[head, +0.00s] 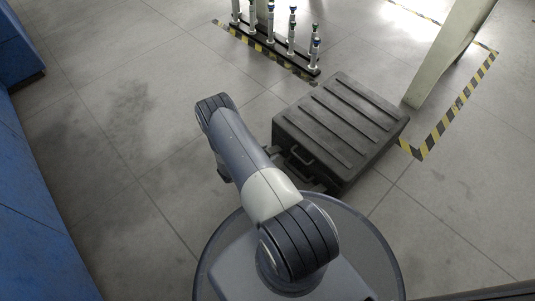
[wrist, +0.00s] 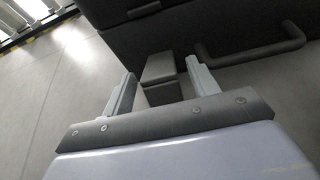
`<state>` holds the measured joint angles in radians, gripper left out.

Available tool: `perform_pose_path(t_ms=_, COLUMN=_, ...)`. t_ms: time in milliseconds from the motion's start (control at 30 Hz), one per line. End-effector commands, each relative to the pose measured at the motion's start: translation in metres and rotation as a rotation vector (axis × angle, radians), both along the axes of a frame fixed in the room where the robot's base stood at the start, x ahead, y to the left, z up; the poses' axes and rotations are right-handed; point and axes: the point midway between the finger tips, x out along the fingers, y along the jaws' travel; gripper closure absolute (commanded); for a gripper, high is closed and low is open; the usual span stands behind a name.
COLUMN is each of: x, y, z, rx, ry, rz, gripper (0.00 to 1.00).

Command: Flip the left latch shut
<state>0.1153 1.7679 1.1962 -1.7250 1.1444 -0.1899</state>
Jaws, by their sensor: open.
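A dark ribbed case (head: 340,120) lies on the floor in front of me, with a handle (head: 301,155) on its near side. In the wrist view, the case (wrist: 215,25) fills the top right and its handle (wrist: 255,50) is to the right. The left latch (wrist: 162,68), a dark block, juts out from the case beside the handle. My gripper (wrist: 160,72) is open, with one pale finger on each side of the latch. Gaps show beside the block; I cannot tell whether a finger touches it. In the head view, my arm mostly hides the gripper and the latch.
A rack (head: 275,45) of upright white tools stands behind the case. A pale post (head: 445,55) and yellow-black floor tape (head: 460,105) are at the right. A blue cabinet (head: 35,200) runs along the left. The floor left of my arm is clear.

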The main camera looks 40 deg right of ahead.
Motion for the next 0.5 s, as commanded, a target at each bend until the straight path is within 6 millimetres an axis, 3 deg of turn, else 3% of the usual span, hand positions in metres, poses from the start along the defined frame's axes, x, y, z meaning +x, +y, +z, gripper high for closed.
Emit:
perform_pose_path(t_ms=100, x=-0.0001, y=0.0002, z=0.0001, rx=0.0, ry=0.0, rz=0.0, gripper=0.44)
perform_pose_path(t_ms=500, x=-0.0002, y=0.0003, z=0.0002, rx=0.0, ry=0.0, rz=-0.001, gripper=0.77)
